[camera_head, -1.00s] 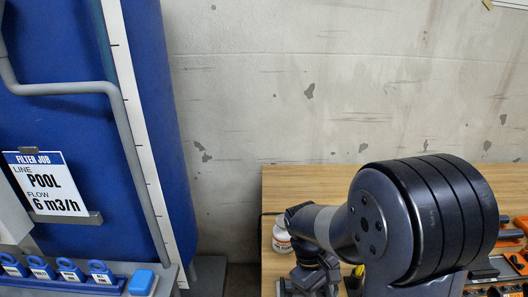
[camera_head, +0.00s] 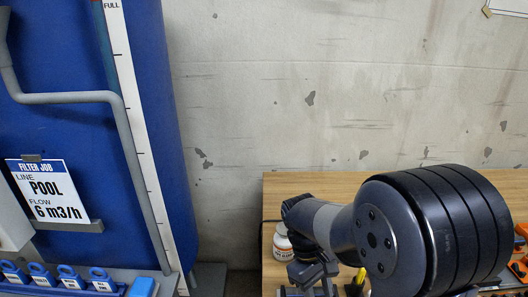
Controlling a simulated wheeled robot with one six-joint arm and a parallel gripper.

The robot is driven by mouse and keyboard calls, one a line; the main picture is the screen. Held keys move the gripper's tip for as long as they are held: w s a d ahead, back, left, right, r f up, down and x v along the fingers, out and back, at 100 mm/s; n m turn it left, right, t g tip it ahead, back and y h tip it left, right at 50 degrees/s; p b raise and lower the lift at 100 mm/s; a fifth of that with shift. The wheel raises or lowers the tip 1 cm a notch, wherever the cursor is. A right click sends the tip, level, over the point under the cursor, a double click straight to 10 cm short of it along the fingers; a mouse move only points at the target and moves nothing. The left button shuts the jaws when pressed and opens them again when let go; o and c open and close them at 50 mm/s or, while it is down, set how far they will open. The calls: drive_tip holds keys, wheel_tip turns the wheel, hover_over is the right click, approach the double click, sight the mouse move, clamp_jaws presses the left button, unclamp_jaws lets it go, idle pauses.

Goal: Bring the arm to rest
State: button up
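My arm fills the lower right of the head view, with a large dark round joint nearest the camera and a grey link running left from it. My gripper (camera_head: 312,276) hangs at the end of that link, low in the picture, over or in front of the wooden bench (camera_head: 290,184). Its fingers are small and partly cut off by the bottom edge, so I cannot tell whether they are open or shut. I see nothing clearly held.
A white jar (camera_head: 282,243) stands on the bench just left of my gripper. A blue tank (camera_head: 165,130) with a grey pipe (camera_head: 125,120) and a job card (camera_head: 47,190) is at the left. Blue tagged rings (camera_head: 70,276) sit below it. Orange-and-black items (camera_head: 520,250) lie at the far right.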

drive_tip(key=v, duration=0.7)
drive_tip(key=x, duration=0.4)
drive_tip(key=b+x, duration=0.1)
drive_tip(key=x, duration=0.6)
drive_tip(key=shift+d+f+b, duration=0.25)
drive_tip(key=shift+d+b, duration=0.05)
drive_tip(key=shift+b, duration=0.1)
drive_tip(key=d+p+v, duration=0.1)
drive_tip(key=p+v, duration=0.1)
drive_tip(key=v, duration=1)
drive_tip(key=w+d+f+m+t+y+b, duration=0.2)
drive_tip(key=w+d+m+t+y+b, duration=0.1)
drive_tip(key=w+m+t, duration=0.6)
drive_tip(key=shift+n+g, duration=0.5)
drive_tip(key=shift+n, duration=0.2)
drive_tip(key=x, duration=0.7)
drive_tip(key=b+x, duration=0.1)
drive_tip(key=x, duration=0.3)
drive_tip(key=shift+w, duration=0.5)
drive_tip(key=shift+r, duration=0.1)
